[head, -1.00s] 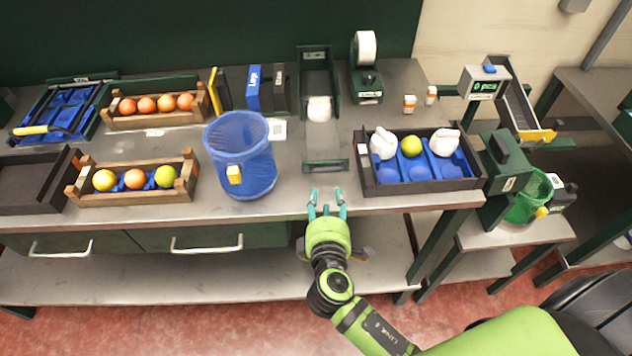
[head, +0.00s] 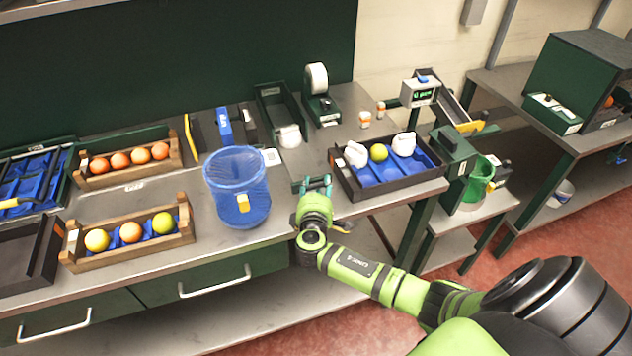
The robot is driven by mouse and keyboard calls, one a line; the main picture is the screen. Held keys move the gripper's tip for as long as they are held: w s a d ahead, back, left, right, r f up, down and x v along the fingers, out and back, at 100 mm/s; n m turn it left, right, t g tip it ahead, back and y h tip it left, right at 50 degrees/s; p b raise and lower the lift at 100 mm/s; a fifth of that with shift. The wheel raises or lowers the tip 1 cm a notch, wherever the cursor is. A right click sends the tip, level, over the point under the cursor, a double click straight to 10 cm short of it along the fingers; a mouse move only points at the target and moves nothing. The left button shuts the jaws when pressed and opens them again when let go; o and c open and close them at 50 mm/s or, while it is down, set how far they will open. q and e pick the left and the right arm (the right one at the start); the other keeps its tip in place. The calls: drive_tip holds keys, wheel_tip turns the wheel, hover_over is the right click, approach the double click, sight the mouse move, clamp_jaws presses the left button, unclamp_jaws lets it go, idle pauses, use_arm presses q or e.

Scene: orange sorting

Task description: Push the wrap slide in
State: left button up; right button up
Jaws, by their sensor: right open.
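The wrap slide shows as a flat grey plate (head: 300,163) sticking out from a dark green open housing (head: 270,92), with a green bar at its front end (head: 299,187). A white wrapped bundle (head: 289,136) sits at the near mouth of the housing. My right gripper (head: 317,181) is open and empty, with its teal fingers at the front bar, near its right part. I cannot tell whether they touch it. My left gripper is not in view.
A blue mesh bin (head: 237,190) stands close to the left of the slide. A black tray (head: 345,184) with blue compartments, white bundles and a yellow-green fruit stands close to the right. A tape dispenser (head: 320,108) stands behind.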

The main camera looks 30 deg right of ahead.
drive_tip(key=shift+w+d, duration=0.2)
drive_tip(key=shift+w, duration=0.25)
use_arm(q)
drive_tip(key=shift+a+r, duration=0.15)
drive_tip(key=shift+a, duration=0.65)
use_arm(e)
drive_tip(key=shift+w+d+f, duration=0.15)
drive_tip(key=shift+w, duration=0.1)
